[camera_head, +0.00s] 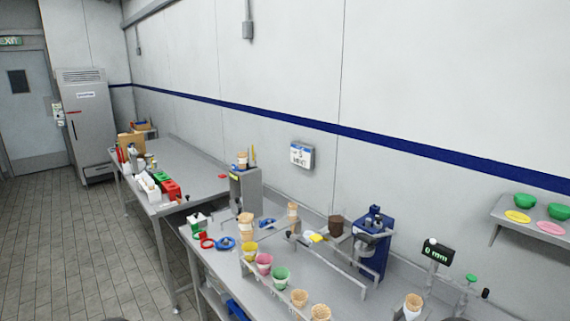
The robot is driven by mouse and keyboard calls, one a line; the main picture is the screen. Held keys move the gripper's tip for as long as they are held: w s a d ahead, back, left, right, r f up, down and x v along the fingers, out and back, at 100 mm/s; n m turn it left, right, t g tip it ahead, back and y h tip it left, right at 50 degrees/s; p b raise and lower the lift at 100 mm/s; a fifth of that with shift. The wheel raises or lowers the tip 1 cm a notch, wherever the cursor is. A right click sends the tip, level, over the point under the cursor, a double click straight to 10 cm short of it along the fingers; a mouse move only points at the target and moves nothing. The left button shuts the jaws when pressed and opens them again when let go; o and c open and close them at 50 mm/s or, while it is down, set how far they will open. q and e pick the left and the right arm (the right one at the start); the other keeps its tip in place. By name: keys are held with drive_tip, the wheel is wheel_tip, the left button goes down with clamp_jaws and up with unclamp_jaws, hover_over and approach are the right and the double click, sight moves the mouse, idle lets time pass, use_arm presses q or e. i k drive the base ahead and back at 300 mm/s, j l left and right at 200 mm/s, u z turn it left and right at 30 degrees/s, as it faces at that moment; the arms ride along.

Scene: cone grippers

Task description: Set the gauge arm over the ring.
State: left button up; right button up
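A gauge display (438,252) reading "0 mm" stands on a thin post at the right of the near metal table. Beside it is a grey metal fixture (464,292) with a green knob (472,278) and a small dark knob (485,293); it may be the gauge arm, but I cannot tell which way it points. I cannot make out which part is the ring. Neither gripper shows; only dark shapes, too cropped to identify, touch the bottom edge.
A metal rack rail (335,263) and a blue machine (373,243) stand left of the gauge. Several cones line the near table's front, including a green-wrapped one (281,277). A red ring (207,243) and a blue ring (225,243) lie far left. A wall shelf (500,212) holds bowls.

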sight(483, 297)
drive_tip(key=z, duration=1.3)
drive_tip(key=j+z, duration=0.3)
drive_tip(key=j, duration=0.4)
drive_tip(key=j+z, duration=0.3)
drive_tip(key=j, duration=0.45)
drive_tip(key=i, duration=0.05)
